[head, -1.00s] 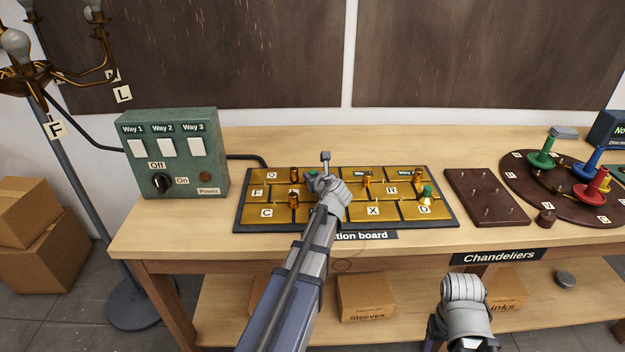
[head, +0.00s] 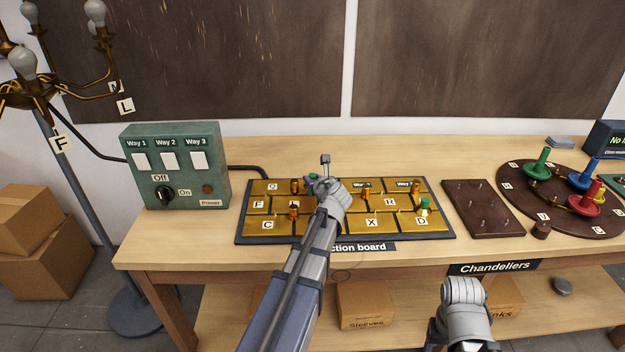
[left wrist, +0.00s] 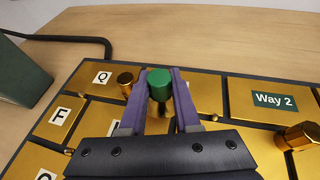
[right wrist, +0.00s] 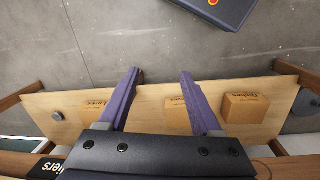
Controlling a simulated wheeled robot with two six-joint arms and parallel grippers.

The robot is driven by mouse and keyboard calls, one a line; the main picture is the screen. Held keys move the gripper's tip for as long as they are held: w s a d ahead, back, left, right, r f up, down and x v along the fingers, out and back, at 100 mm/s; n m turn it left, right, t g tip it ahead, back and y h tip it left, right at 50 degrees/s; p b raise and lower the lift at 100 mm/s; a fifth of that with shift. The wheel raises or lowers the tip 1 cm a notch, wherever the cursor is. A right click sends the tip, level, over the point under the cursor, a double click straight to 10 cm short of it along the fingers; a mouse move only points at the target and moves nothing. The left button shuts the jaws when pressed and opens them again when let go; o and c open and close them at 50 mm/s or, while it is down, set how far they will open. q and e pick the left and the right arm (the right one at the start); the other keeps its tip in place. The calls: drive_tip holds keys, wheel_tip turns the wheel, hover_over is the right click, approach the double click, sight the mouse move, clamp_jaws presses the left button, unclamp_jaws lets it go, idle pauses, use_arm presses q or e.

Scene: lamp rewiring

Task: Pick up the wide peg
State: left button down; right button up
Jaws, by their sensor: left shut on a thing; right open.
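A green-topped peg (left wrist: 159,82) is between the fingers of my left gripper (left wrist: 160,73), which is shut on it. In the head view my left gripper (head: 318,181) is over the upper middle of the gold connection board (head: 245,238), and the peg's green top (head: 313,176) shows just past it. A second green-topped peg (head: 424,206) stands by label D. My right gripper (right wrist: 160,75) is open and empty, in front of the table.
Several brass posts stand on the board, one (left wrist: 125,82) close left of the gripped peg. A green switch box (head: 175,165) stands left. A dark plate (head: 488,209) with pins and a round board (head: 520,190) with coloured pegs lie right. Bare tabletop (head: 300,150) lies behind.

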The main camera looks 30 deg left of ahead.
sight(312, 175)
use_arm(q)
wheel_tip(312, 175, up, 7)
drive_tip(key=p, duration=0.5)
drive_tip(key=shift+f+p, duration=0.15)
drive_tip(key=shift+p, duration=0.15)
use_arm(e)
wheel_tip(312, 175, up, 7)
drive_tip(key=shift+f, duration=0.15)
drive_tip(key=shift+f, duration=0.1)
drive_tip(key=shift+c, duration=0.2)
